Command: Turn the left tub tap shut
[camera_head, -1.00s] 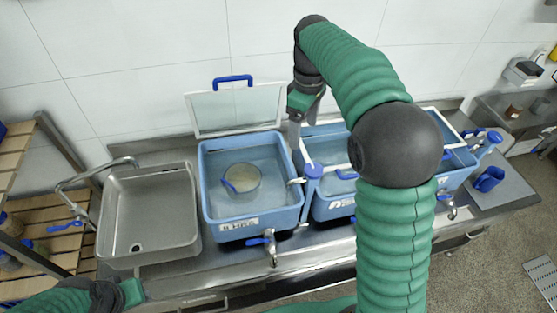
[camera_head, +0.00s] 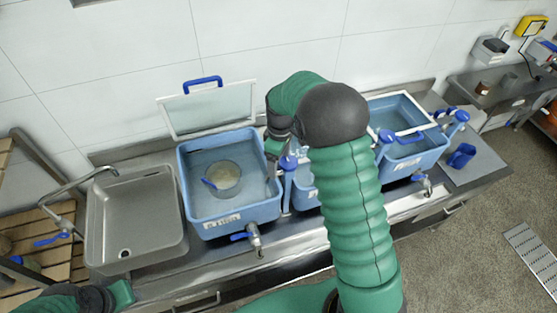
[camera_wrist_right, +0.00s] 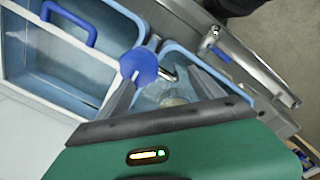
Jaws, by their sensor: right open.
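The left tub (camera_head: 245,212) is blue, holds water and a clear bowl (camera_head: 222,178), and has its lid raised behind it. Its metal tap (camera_head: 254,238) sticks out at the front, with a blue lever (camera_head: 239,236) pointing left. My right gripper (camera_head: 271,178) is over the tub's right rim, behind and above the tap. In the right wrist view this gripper (camera_wrist_right: 163,88) is open, with a blue-capped post (camera_wrist_right: 138,66) showing between its fingers. A blue lever (camera_wrist_right: 212,42) also shows beyond them. Of my left arm, only a green end part shows at the bottom left; its fingers are hidden.
A steel sink (camera_head: 135,215) with a faucet stands left of the tub. More blue tubs (camera_head: 412,155) stand to the right, partly behind my right arm. The raised lid (camera_head: 212,108) stands at the back.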

